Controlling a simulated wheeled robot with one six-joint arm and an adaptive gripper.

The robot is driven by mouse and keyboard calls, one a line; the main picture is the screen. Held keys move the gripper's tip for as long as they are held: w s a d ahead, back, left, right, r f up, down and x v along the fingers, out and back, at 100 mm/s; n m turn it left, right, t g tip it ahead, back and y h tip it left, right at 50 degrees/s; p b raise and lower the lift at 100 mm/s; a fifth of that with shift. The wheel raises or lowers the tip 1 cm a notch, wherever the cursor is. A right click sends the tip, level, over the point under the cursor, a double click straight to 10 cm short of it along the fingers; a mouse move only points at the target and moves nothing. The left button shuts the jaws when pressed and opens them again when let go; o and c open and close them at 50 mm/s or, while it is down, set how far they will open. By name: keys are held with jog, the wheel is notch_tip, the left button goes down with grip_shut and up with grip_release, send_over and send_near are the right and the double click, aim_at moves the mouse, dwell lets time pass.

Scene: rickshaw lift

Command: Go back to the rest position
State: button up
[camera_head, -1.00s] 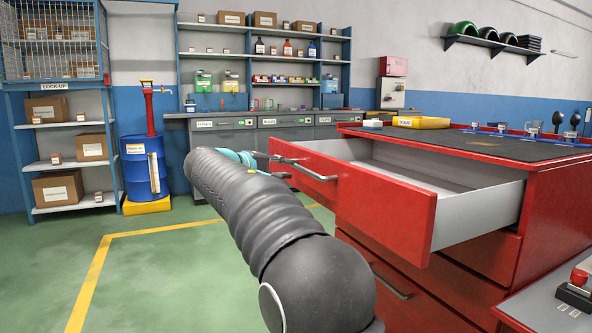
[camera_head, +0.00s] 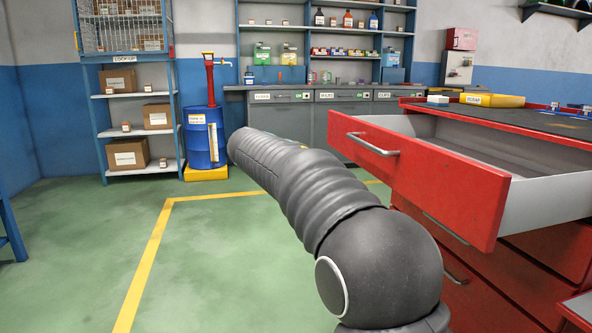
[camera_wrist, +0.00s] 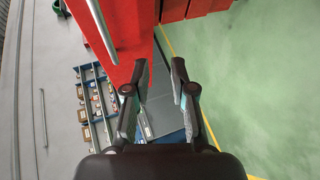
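My gripper (camera_wrist: 158,75) shows in the wrist view with its two fingers spread and nothing between them. In the head view it is hidden behind my dark arm. The red drawer (camera_head: 430,180) stands pulled out of the red cabinet (camera_head: 560,245), and its grey inside looks empty where visible. Its bar handle (camera_head: 375,145) is free, to the right of my arm in the head view. In the wrist view the handle (camera_wrist: 102,30) and red front lie above and left of the fingers, apart from them.
A blue drum (camera_head: 201,140) on a yellow base and a lock-up shelf (camera_head: 130,131) with boxes stand at the back left. A grey workbench (camera_head: 340,120) runs along the back. The green floor (camera_head: 90,240) on the left is clear.

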jog(key=s+f+g+y+p, duration=0.25)
jog(key=s+f+y, duration=0.35)
jog(key=s+f, duration=0.7)
jog(key=s+d+f+m+g+y+p, duration=0.1)
jog(key=s+m+y+p, duration=0.15)
jog(key=s, duration=0.95)
jog(key=s+d+f+m+g+y+p, duration=0.1)
jog(key=s+d+f+m+y, duration=0.15)
jog(key=s, duration=0.85)
jog(key=s+d+r+m+t+p, duration=0.1)
jog(key=s+d+r+m+p, duration=0.1)
jog(key=s, duration=0.4)
jog(key=shift+s+d+r+p, duration=0.2)
jog(key=shift+r+p, duration=0.4)
jog(key=shift+r, duration=0.8)
